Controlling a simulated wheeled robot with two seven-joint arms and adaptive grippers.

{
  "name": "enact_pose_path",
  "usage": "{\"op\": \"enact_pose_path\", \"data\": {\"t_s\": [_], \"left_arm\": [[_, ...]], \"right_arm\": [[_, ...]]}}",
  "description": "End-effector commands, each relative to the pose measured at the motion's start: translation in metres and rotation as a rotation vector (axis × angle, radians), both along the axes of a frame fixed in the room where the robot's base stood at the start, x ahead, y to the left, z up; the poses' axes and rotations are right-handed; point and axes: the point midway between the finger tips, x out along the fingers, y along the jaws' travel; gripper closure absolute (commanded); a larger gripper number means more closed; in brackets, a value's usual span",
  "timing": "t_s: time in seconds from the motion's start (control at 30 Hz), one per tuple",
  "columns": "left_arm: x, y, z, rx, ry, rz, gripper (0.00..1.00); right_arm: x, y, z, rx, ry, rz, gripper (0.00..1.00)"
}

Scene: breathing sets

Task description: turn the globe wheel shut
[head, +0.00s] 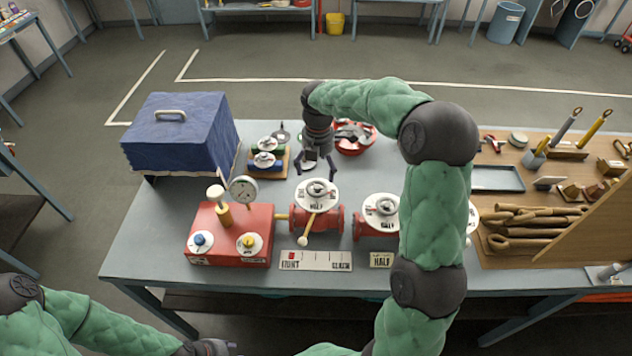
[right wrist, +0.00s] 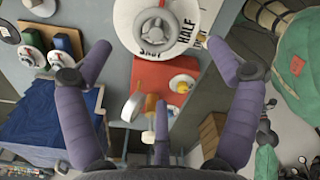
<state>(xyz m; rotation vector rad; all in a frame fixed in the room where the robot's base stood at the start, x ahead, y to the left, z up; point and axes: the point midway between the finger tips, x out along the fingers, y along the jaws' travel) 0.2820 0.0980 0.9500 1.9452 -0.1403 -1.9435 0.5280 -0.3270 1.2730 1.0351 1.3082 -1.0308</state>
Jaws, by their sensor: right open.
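A red valve with a white dial and a grey handwheel (head: 317,188) stands in the middle of the bench. In the right wrist view the handwheel (right wrist: 155,32) is at the top, over a dial lettered SHUT and HALF. A second red valve with a similar dial (head: 381,206) stands to its right, partly behind my right arm. My right gripper (head: 317,170) is open and empty, pointing down close behind the first valve. In the right wrist view its spread fingers (right wrist: 158,60) show no contact with the wheel. My left gripper (head: 208,347) is barely in view at the bottom edge.
A red box with a gauge (head: 242,190) and knobs stands left of the valve. A blue covered case (head: 178,132) is behind it. A wooden rack (head: 555,200) fills the right. A label plate (head: 317,260) lies in front.

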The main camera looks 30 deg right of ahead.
Motion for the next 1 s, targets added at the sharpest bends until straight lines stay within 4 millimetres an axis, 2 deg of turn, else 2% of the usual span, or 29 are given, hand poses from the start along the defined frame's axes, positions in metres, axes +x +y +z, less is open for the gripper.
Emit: {"op": "enact_pose_path", "data": {"t_s": [0.2, 0.4, 0.6, 0.87, 0.93, 1.0], "left_arm": [[0.001, 0.000, 0.003, 0.001, -0.003, 0.001, 0.64], [0.001, 0.000, 0.005, 0.000, -0.002, 0.001, 0.64], [0.001, 0.000, 0.006, 0.000, -0.002, 0.001, 0.64], [0.001, 0.000, 0.005, 0.000, -0.002, 0.001, 0.64], [0.001, 0.000, 0.005, 0.000, -0.002, 0.001, 0.64], [0.001, 0.000, 0.005, 0.000, -0.002, 0.001, 0.64]], "right_arm": [[0.000, 0.000, -0.041, 0.000, 0.004, 0.001, 0.10], [0.000, 0.000, -0.068, 0.001, 0.002, -0.001, 0.10], [0.000, 0.000, -0.079, 0.000, 0.001, 0.000, 0.10], [0.000, 0.000, -0.080, 0.000, 0.000, -0.001, 0.10], [0.000, 0.000, -0.080, 0.000, 0.000, -0.001, 0.24], [0.000, 0.000, -0.080, 0.000, 0.000, -0.001, 0.44]]}}
